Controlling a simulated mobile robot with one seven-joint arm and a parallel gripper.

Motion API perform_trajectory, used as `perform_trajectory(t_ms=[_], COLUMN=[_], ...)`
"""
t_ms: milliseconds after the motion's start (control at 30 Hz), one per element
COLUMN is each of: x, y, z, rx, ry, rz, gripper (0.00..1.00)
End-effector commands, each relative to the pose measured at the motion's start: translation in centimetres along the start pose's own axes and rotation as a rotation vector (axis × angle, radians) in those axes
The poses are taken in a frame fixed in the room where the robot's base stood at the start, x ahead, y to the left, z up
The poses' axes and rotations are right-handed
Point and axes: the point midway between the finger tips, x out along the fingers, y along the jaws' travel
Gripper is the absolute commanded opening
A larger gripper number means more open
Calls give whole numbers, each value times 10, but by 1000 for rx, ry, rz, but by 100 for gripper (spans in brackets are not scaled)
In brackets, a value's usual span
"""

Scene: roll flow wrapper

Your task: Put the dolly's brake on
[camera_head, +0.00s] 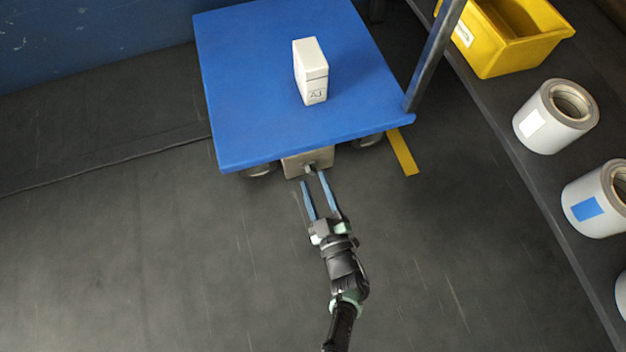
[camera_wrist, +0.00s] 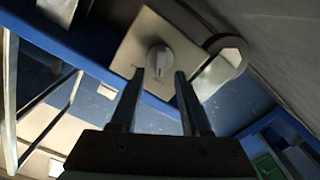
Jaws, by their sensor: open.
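The dolly (camera_head: 270,85) is a flat blue platform with a beige brake plate (camera_head: 294,166) under its front edge. A small grey knob (camera_head: 309,169) sticks out of this plate. In the wrist view the plate (camera_wrist: 140,45) carries the round pale knob (camera_wrist: 159,58), with small markings below it too blurred to read. My gripper (camera_head: 312,178) is open and empty, pointing at the plate. In the wrist view its two fingers (camera_wrist: 157,78) lie on either side of the knob's lower end; I cannot tell whether they touch it.
A white box (camera_head: 311,72) stands on the dolly. Dolly wheels (camera_head: 260,170) show beside the plate. A grey post (camera_head: 434,55) stands at the platform's right corner. A dark shelf on the right holds a yellow bin (camera_head: 505,45) and white rolls (camera_head: 545,125). The floor in front is clear.

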Motion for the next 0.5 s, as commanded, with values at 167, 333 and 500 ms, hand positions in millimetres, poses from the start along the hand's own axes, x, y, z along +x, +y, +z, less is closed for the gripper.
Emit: perform_trajectory(t_ms=[167,333,500], x=[19,23,23], y=[-1,0,0], z=[2,0,0], rx=[-1,1,1], ry=[0,0,-1], rz=[-1,0,0], gripper=[46,46,46])
